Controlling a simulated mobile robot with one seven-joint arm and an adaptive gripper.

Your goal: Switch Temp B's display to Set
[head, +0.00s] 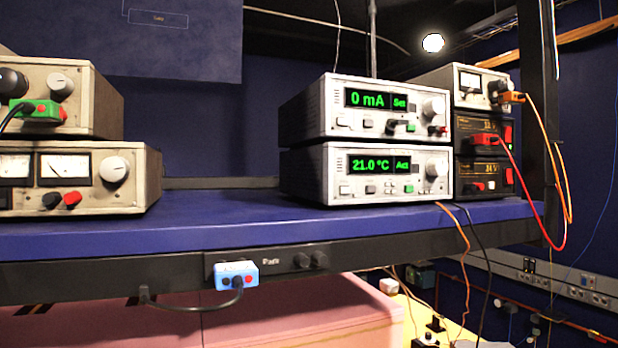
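A white instrument (330,175) on the blue shelf shows "21.0 °C" and "Act" on its green display (383,163). It is the only unit in view reading a temperature; its printed name is too small to read, so I cannot confirm it is Temp B. Several small buttons (395,190) sit below the display, and a round knob (432,170) is at the right of the panel. My gripper is not in view.
A similar unit (330,107) reading "0 mA" and "Set" is stacked on top. Power supplies with orange and red cables (507,158) stand to the right. Analog meter units (60,180) are at left. The blue shelf (215,205) is clear between. A blue plug (237,275) hangs below.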

